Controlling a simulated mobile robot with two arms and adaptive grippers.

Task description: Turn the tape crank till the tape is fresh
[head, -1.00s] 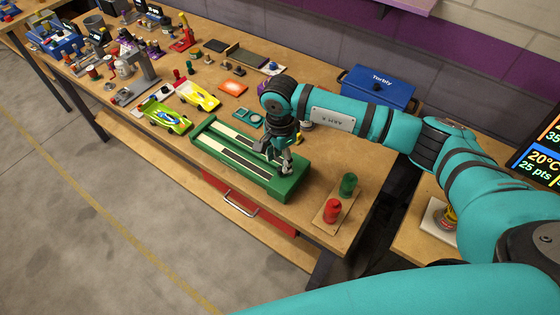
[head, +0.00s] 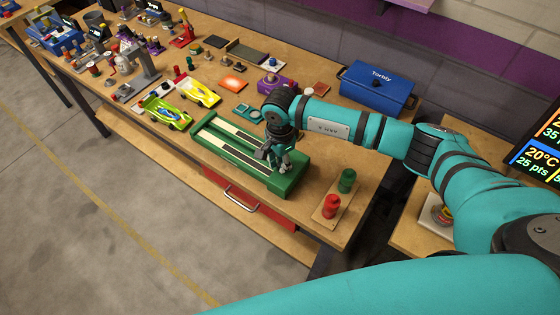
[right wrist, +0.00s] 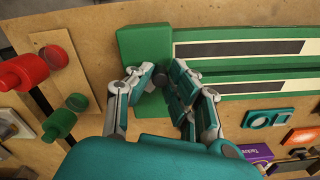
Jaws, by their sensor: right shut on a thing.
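The green track box (head: 202,140) lies on the workbench, with two light-and-dark tape strips (head: 237,150) along its top. It also shows in the right wrist view (right wrist: 143,48). My right gripper (head: 281,166) is at the box's near right end, pointing down. In the right wrist view my right gripper (right wrist: 160,84) has its fingers closed around a small dark crank knob (right wrist: 153,83) on the green end block. Most of the crank is hidden by the fingers. My left gripper is not in view.
A red peg (head: 331,206) and a green peg (head: 347,181) stand on a wooden plate near the bench corner. Two toy cars, green (head: 166,113) and yellow (head: 199,91), lie left of the box. A blue toolbox (head: 377,88) stands behind my arm.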

